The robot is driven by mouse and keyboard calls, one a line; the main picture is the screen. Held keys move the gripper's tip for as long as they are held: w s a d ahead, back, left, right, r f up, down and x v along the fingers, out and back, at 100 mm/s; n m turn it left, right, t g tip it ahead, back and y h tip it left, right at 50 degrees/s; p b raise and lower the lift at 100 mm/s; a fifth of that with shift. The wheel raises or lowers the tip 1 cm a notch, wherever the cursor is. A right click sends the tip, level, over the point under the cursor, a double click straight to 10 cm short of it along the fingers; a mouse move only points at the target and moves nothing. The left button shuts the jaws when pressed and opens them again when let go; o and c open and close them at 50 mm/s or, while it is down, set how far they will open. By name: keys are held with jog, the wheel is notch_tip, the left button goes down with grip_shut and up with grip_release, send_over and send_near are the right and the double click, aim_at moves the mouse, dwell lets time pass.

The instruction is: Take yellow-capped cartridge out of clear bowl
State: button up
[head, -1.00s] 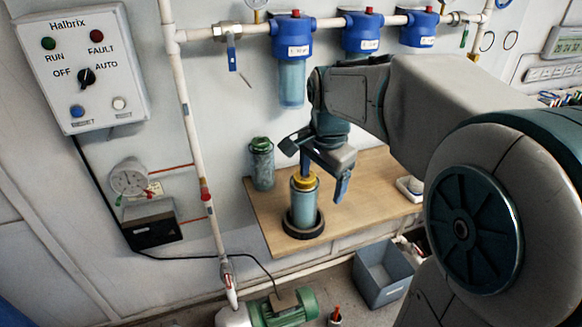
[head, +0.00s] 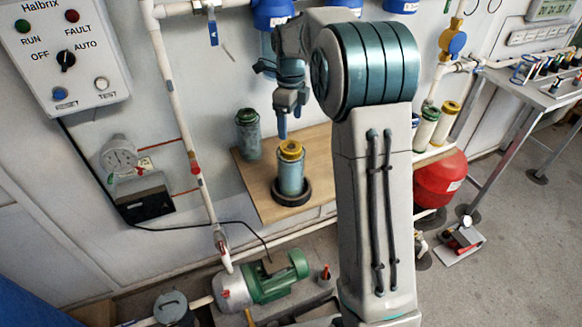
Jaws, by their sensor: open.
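The yellow-capped cartridge (head: 291,149) stands upright in the head view. Its yellow cap shows at the top of the pale blue clear bowl (head: 290,178), and the lower part is seen only through the bowl wall. The bowl stands in a black ring (head: 291,192) on the wooden bench. My gripper (head: 283,122) is open and empty, pointing down just above the yellow cap, apart from it in the picture. One blue finger shows clearly; the other is hard to make out.
A green-capped cylinder (head: 248,134) stands at the left on the wooden bench (head: 250,189). A white pipe (head: 190,150) runs down the wall left of it. Green- and yellow-capped containers (head: 428,125) stand at the right. A green pump motor (head: 275,279) is on the floor.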

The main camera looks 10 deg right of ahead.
aim_at(291, 146)
notch_tip(291, 146, down, 8)
jog(key=shift+d+f+p, duration=0.1)
jog(key=shift+f+p, duration=0.1)
jog(key=shift+p, duration=0.75)
jog(key=c, duration=1.4)
jog(key=shift+r, duration=0.2)
notch_tip(291, 146, up, 18)
jog(key=b, duration=0.1)
jog(key=shift+f+b, duration=0.15)
jog(key=shift+b, duration=0.15)
